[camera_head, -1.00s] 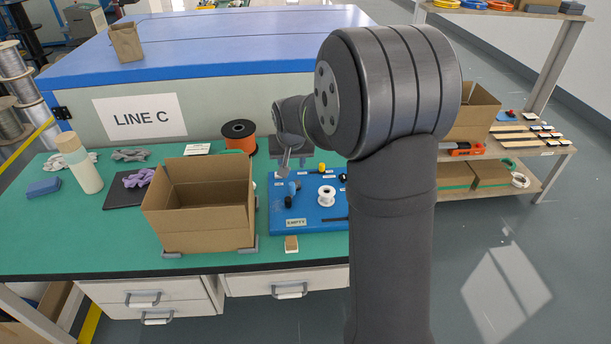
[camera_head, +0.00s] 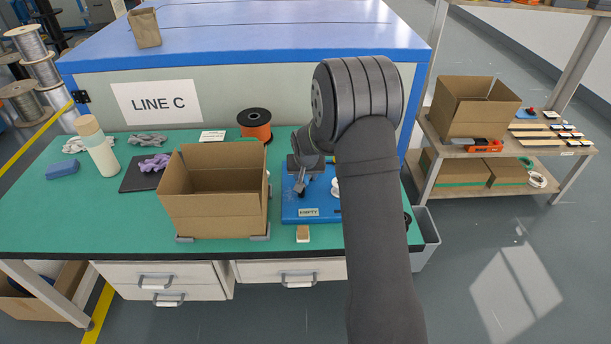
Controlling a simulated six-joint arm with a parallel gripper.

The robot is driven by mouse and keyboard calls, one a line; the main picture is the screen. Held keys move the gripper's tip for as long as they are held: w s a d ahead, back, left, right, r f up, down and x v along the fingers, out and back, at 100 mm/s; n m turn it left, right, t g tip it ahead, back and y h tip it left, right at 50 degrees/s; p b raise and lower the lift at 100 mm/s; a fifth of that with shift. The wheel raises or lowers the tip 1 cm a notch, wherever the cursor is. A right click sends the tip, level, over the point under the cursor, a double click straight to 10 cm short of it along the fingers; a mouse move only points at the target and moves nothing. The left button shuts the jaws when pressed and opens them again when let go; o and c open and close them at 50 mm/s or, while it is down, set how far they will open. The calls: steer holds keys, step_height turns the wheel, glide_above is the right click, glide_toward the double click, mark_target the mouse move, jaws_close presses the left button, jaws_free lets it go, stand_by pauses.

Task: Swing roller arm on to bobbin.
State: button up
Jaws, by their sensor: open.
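A blue board (camera_head: 290,213) with a label reading EMPTY lies on the green bench, right of the open cardboard box. A white bobbin (camera_head: 335,188) stands on the board, mostly hidden behind my arm. My gripper (camera_head: 301,186) is open, over the left part of the board, left of the bobbin. A small dark part shows just under the fingertips; I cannot tell whether it is the roller arm or whether the fingers touch it. My arm hides the board's right side.
The open cardboard box (camera_head: 213,212) stands close on the left. An orange cable spool (camera_head: 255,125) stands behind the board. A bottle (camera_head: 98,150) and gloves (camera_head: 154,164) are further left. A grey bin (camera_head: 425,240) stands right of the bench.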

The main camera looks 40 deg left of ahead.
steer(key=shift+f, duration=0.15)
steer(key=shift+c, duration=0.2)
jaws_close()
steer(key=shift+w+d+n+g+y, duration=0.2)
steer(key=shift+d+n, duration=0.1)
steer(key=shift+n, duration=0.4)
steer(key=shift+w+d+n+g+y, duration=0.2)
steer(key=shift+d+n, duration=0.1)
steer(key=shift+n, duration=0.4)
steer(key=n, duration=0.1)
steer(key=w+d+n+g, duration=0.1)
steer(key=shift+n, duration=0.4)
steer(key=n, duration=0.1)
steer(key=w+n+g, duration=0.1)
steer(key=n, duration=0.1)
steer(key=w+d+n+g, duration=0.1)
steer(key=n, duration=0.1)
steer(key=shift+y, duration=0.3)
steer(key=shift+w+n, duration=0.1)
steer(key=shift+n, duration=0.2)
steer(key=shift+o, duration=0.2)
jaws_free()
